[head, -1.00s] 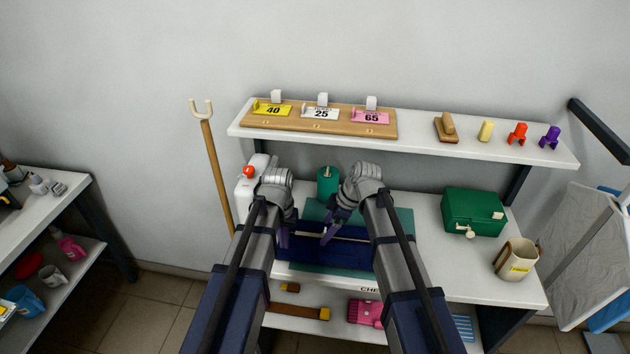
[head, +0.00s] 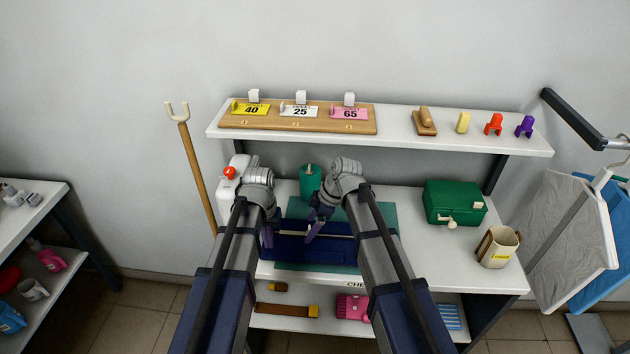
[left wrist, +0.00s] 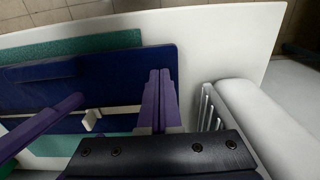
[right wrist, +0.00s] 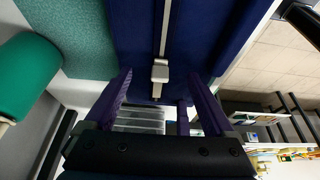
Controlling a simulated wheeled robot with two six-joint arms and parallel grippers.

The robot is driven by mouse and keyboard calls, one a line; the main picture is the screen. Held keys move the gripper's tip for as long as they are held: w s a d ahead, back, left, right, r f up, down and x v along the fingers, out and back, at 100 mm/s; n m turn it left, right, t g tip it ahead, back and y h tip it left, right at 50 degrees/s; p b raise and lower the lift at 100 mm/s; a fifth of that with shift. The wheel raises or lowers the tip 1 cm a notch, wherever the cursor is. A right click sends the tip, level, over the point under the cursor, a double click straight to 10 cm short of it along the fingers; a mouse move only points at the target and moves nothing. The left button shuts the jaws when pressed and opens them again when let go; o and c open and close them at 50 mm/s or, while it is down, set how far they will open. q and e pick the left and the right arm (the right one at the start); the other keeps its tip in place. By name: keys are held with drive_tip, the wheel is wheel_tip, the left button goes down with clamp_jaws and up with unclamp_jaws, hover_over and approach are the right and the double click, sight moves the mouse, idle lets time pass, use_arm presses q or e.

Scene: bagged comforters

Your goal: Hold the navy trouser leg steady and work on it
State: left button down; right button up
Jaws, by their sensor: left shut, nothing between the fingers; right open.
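The navy trouser leg (head: 335,249) lies flat on a teal mat (head: 383,218) on the white table. A pale strip with a small light block (right wrist: 160,71) runs along the navy cloth; the block also shows in the left wrist view (left wrist: 92,120). My left gripper (head: 267,240) is shut and empty at the cloth's left end; its fingers (left wrist: 160,74) are together over the edge of the navy cloth. My right gripper (head: 316,232) is open above the middle of the cloth. Its fingers (right wrist: 164,82) stand on either side of the strip and block, which looks ungripped.
A teal spool (head: 310,180) stands behind the cloth. A shelf (head: 395,145) overhangs the table's back.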

use_arm(q)
drive_tip(key=shift+r+p, duration=3.45)
drive_tip(key=shift+r, duration=0.05)
drive_tip(key=shift+r, duration=0.1)
wheel_tip(320, 180, up, 8)
drive_tip(key=p, duration=0.7)
drive_tip(key=shift+f+p, duration=0.2)
drive_tip(key=shift+p, duration=0.2)
